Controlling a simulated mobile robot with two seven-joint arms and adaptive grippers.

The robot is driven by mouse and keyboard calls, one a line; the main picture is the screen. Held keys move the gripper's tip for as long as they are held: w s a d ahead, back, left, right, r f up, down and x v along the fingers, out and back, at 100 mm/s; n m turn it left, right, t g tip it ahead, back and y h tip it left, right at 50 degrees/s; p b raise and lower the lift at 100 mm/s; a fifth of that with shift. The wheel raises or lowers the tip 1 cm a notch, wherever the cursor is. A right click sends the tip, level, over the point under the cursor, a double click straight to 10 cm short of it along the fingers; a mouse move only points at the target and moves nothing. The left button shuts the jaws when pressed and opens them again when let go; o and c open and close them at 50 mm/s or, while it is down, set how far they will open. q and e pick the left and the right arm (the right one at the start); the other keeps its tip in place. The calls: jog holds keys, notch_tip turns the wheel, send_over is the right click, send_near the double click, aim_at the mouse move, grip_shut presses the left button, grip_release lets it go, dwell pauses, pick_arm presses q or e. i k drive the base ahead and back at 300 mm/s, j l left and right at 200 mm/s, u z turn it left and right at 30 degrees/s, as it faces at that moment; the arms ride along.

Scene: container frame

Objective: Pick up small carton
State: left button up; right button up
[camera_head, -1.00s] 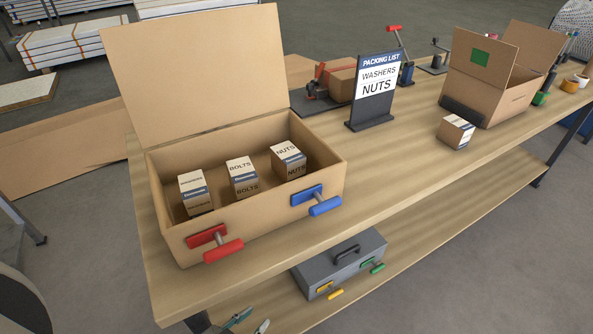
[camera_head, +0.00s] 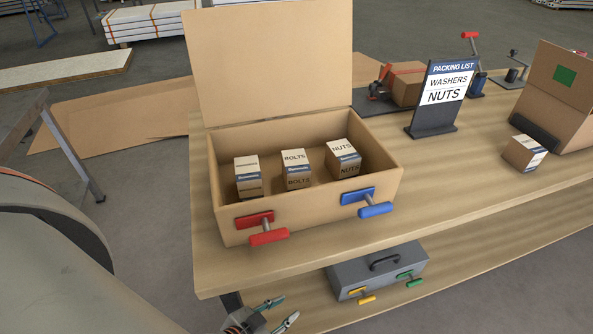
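Three small cartons stand in a row inside an open cardboard box with a raised lid (camera_head: 270,60): a left one with unreadable text (camera_head: 248,177), a BOLTS carton (camera_head: 297,170) and a NUTS carton (camera_head: 343,159). Another small carton (camera_head: 524,153) lies on the workbench at the right, outside any box. My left gripper (camera_head: 285,309) is at the bottom edge, low in front of the bench and below the box. Its two fingers are apart with nothing visible between them. My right gripper is not in view.
The box front has a red handle (camera_head: 262,228) and a blue handle (camera_head: 368,203). A packing list sign (camera_head: 441,95) reads WASHERS and NUTS. Another cardboard box (camera_head: 565,90) stands at the right. A grey toolbox (camera_head: 376,268) sits on the lower shelf. The bench top (camera_head: 455,185) is clear between box and loose carton.

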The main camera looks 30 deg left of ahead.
aim_at(295, 169)
jog(key=k, duration=0.5)
jog(key=k+u, duration=0.15)
jog(key=u, duration=1)
jog(key=i+l+u, duration=0.1)
jog(key=l+u, duration=0.25)
jog(key=i+l+u, duration=0.1)
jog(key=u, duration=0.25)
jog(key=i+l, duration=0.1)
jog(key=l, duration=0.65)
jog(key=i+l, duration=0.15)
jog(key=l, duration=0.25)
jog(key=i+l, duration=0.1)
jog(key=l, duration=0.3)
